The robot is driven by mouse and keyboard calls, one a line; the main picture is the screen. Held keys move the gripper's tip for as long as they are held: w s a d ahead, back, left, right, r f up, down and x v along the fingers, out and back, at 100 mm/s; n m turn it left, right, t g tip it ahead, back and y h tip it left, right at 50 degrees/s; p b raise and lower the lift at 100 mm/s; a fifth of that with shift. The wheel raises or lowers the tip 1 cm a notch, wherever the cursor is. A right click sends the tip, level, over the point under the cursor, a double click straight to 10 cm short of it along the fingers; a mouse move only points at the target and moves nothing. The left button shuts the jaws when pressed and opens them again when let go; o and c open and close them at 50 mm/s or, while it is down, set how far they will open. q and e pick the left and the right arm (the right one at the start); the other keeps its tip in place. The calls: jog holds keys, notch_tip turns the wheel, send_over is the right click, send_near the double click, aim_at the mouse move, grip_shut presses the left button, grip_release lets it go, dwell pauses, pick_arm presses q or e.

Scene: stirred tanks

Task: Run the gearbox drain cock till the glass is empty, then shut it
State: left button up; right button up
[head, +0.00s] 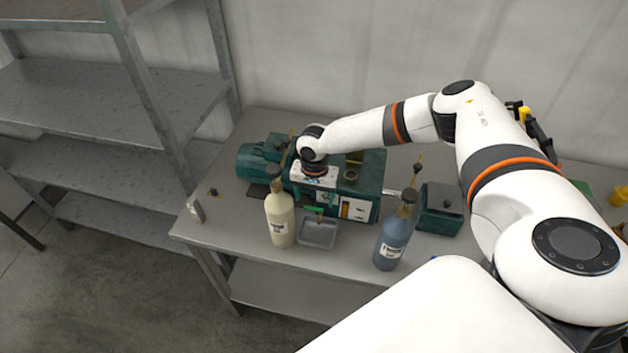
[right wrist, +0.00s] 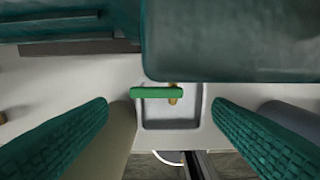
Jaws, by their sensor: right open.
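The green gearbox (head: 368,170) stands on the bench. A small amber window (head: 355,210), seemingly the glass, shows on its front; its level is too small to read. The drain cock's green lever (right wrist: 157,92) lies crosswise over its brass body (right wrist: 174,97) in the right wrist view; it also shows small in the head view (head: 314,209). A grey tray (right wrist: 170,122) lies below the cock. I cannot make out any oil stream. My right gripper (right wrist: 160,103) is open, its ribbed fingers apart on either side of the lever, not touching it. My left gripper is not in view.
A cream bottle (head: 280,219) stands left of the tray (head: 318,233), and a blue bottle (head: 394,241) stands to its right. A small green box (head: 440,212) is farther right. Metal shelving (head: 90,95) stands at left. The bench's front left corner is mostly clear.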

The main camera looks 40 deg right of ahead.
aim_at(314, 208)
jog(key=f, duration=0.3)
jog(key=shift+w+f, duration=0.3)
jog(key=shift+w, duration=0.1)
jog(key=shift+s+f, duration=0.15)
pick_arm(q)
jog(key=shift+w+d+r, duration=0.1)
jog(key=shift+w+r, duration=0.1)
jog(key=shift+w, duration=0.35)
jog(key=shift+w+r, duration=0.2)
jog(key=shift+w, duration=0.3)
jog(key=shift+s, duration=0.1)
pick_arm(e)
jog(key=shift+s, duration=0.1)
